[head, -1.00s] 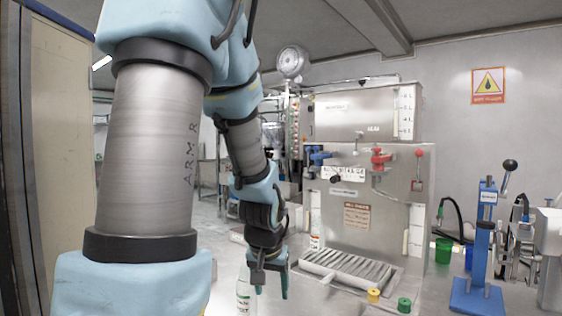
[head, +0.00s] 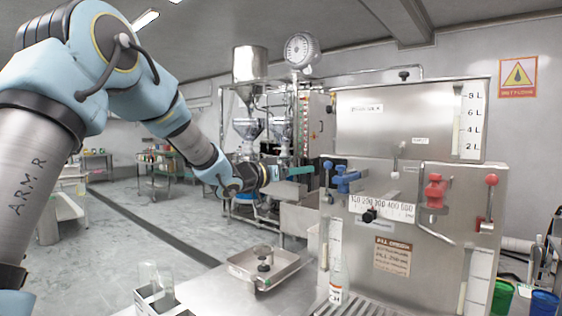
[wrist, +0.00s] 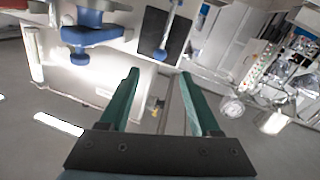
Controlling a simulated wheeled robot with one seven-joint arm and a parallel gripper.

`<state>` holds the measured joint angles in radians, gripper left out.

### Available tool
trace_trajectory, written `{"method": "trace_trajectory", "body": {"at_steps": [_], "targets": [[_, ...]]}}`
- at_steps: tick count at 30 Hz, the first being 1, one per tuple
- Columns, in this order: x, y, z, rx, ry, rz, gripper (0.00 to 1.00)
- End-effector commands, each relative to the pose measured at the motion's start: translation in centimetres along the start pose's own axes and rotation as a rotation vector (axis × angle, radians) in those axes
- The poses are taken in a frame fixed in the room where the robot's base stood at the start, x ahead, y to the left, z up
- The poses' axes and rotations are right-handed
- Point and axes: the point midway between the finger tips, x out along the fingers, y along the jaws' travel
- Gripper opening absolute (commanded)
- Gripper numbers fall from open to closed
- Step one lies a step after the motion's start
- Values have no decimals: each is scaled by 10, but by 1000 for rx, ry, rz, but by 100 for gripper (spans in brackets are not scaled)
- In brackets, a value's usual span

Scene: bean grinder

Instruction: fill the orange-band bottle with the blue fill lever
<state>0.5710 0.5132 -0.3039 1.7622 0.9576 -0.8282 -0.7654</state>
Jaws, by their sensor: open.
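The blue fill lever (head: 345,181) sticks out from the front of the steel filling machine, at its left side. It also shows in the wrist view as a blue part (wrist: 84,38) at the upper left. My gripper (head: 302,170) is raised just left of the lever and apart from it. In the wrist view its two green fingers (wrist: 160,72) are spread with nothing between them.
A red valve (head: 435,190) and a red-knobbed lever (head: 490,200) are on the machine's right front. A shallow steel tray (head: 262,265) and a small rack with glassware (head: 157,285) stand on the bench at left.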

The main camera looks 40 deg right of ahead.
Motion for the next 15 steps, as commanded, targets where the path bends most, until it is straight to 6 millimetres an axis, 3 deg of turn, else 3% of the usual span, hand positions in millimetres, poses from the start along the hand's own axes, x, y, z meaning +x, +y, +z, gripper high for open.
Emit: {"method": "trace_trajectory", "body": {"at_steps": [7,15], "targets": [[25,8,-4,-2,8,24,64],[75,8,-6,-2,7,20,64]]}}
